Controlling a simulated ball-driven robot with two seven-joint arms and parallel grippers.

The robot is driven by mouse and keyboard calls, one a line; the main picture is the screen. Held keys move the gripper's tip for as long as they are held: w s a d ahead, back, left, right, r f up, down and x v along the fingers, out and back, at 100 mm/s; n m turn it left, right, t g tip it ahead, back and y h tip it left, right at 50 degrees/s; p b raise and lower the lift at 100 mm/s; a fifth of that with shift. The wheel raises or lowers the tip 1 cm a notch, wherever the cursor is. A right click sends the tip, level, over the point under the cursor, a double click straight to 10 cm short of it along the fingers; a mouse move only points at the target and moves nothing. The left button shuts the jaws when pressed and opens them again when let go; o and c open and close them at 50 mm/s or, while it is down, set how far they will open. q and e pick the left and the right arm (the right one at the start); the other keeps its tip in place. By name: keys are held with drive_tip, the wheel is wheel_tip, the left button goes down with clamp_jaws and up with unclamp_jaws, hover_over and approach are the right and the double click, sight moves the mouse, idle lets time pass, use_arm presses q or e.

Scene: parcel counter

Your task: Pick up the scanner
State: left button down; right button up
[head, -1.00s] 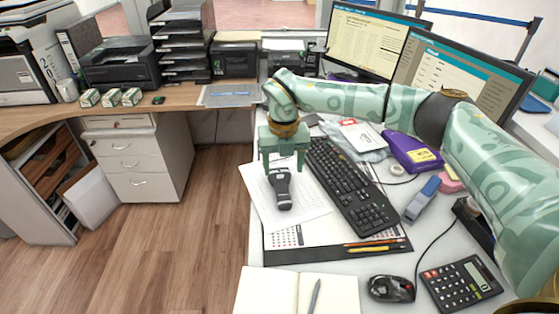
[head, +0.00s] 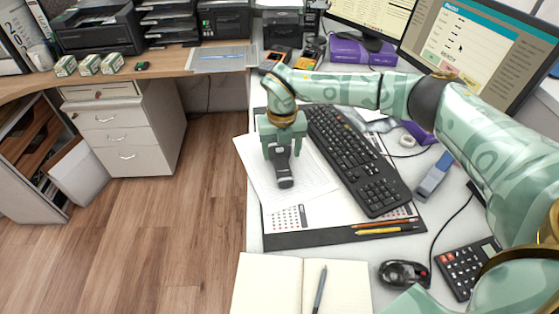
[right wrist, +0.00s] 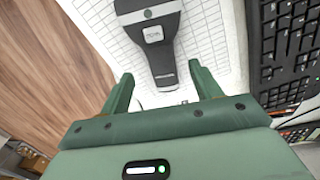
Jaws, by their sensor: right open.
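The scanner (head: 284,173), dark grey and black, lies on a printed sheet (head: 318,178) left of the keyboard. In the right wrist view the scanner (right wrist: 157,45) lies beyond the fingertips, roughly between their lines. My right gripper (head: 283,153) is over the scanner's far end, with its fingers pointing down on either side. In the right wrist view the right gripper (right wrist: 165,88) is open, with nothing held between its fingers. Whether the fingertips reach down beside the scanner cannot be told. My left gripper is not in view.
The black keyboard (head: 357,160) stands close right of the scanner. Pencils (head: 385,227), a mouse (head: 404,273), an open notebook (head: 268,285) and a calculator (head: 468,265) are nearer. A blue-grey stapler-like object (head: 434,177) lies right of the keyboard. The desk's left edge is close to the sheet.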

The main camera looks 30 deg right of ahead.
sight(282, 165)
drive_tip(key=f+b, duration=0.2)
drive_tip(key=f, duration=0.3)
drive_tip(key=shift+s+f, duration=0.2)
drive_tip(key=shift+r, duration=0.2)
drive_tip(key=shift+c, duration=0.3)
drive_tip(key=c, duration=1.1)
drive_tip(key=shift+r, duration=0.1)
